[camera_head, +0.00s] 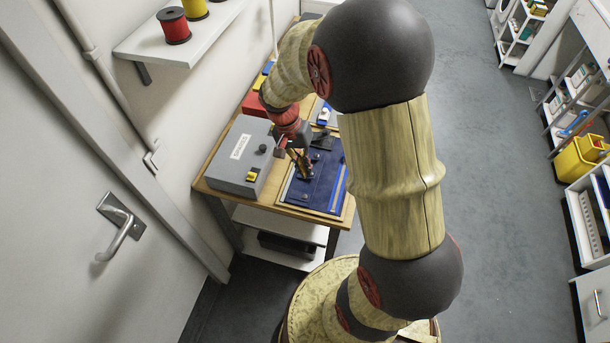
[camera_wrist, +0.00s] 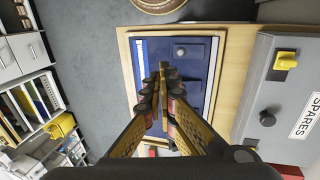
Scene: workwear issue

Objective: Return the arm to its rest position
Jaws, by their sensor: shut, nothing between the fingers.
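My arm spans the middle of the head view, reaching from my base up and over toward the table. My gripper (camera_head: 301,166) hangs over the blue mat (camera_head: 301,193) on the wooden table (camera_head: 212,183), just right of the grey box. In the wrist view my gripper (camera_wrist: 163,72) points down with its fingertips together and nothing between them. The blue mat (camera_wrist: 205,48) lies beneath the fingers there. A small knob-like item (camera_wrist: 180,52) shows on the mat close to the fingertips. Whether the fingertips touch the mat is hard to tell.
The grey box (camera_head: 236,150), labelled SPARES in the wrist view (camera_wrist: 292,92), stands beside my gripper. A wall shelf (camera_head: 145,43) with spools overhangs the left. A door with a handle (camera_head: 120,228) is at left. The floor (camera_head: 490,190) at right is clear; shelving lines the far right.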

